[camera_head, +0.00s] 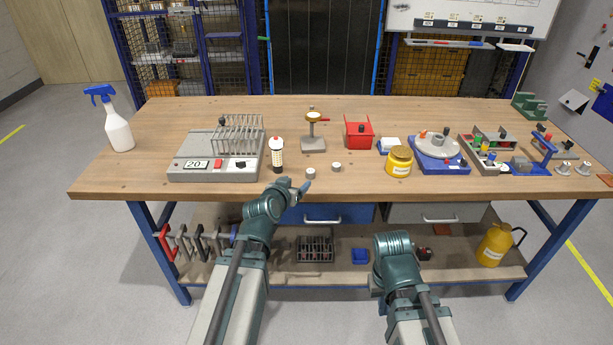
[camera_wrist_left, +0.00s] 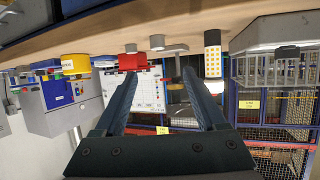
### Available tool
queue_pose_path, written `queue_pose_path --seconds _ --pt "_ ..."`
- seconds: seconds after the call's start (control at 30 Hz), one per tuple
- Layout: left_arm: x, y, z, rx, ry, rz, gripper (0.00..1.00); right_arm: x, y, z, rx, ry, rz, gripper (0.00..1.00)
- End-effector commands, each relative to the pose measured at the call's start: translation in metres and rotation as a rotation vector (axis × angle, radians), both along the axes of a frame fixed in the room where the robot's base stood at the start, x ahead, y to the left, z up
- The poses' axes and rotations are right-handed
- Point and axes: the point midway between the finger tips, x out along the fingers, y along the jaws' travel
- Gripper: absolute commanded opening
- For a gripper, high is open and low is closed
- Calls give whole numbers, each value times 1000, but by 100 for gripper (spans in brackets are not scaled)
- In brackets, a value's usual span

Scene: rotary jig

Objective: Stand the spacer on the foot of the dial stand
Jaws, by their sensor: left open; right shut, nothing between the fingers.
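Two small pale grey cylinders stand on the bench front: a left one (camera_head: 311,174) and a right one (camera_head: 336,167). I cannot tell which is the spacer. The left one (camera_wrist_left: 157,42) and right one (camera_wrist_left: 130,47) show inverted in the left wrist view. The dial stand (camera_head: 313,128) is behind them, with a round dial on a post and a flat grey foot (camera_head: 313,145) that looks bare. My left gripper (camera_head: 298,188) is at the bench's front edge, just short of the cylinders; its fingers (camera_wrist_left: 162,80) are spread and empty. My right arm is low; its fingers are hidden.
A grey slotted rack (camera_head: 215,155) and a dotted bottle (camera_head: 277,155) stand left of the stand. Bare wood surrounds the small cylinders.

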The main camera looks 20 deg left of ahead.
Motion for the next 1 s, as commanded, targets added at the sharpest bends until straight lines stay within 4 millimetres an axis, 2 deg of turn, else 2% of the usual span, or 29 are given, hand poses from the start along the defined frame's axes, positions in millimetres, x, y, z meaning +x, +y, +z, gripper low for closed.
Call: queue_pose_path --seconds 0.17,0.5,0.83,1.0 --pt "17 0 -9 0 1 -1 73 0 0 -9 0 0 0 0" --pt "73 -3 -33 0 1 -2 73 0 0 -33 0 0 0 0" --pt "82 -4 -37 0 2 -1 73 0 0 -37 0 0 0 0" --pt "100 -6 -51 1 2 -3 73 0 0 -51 0 0 0 0"
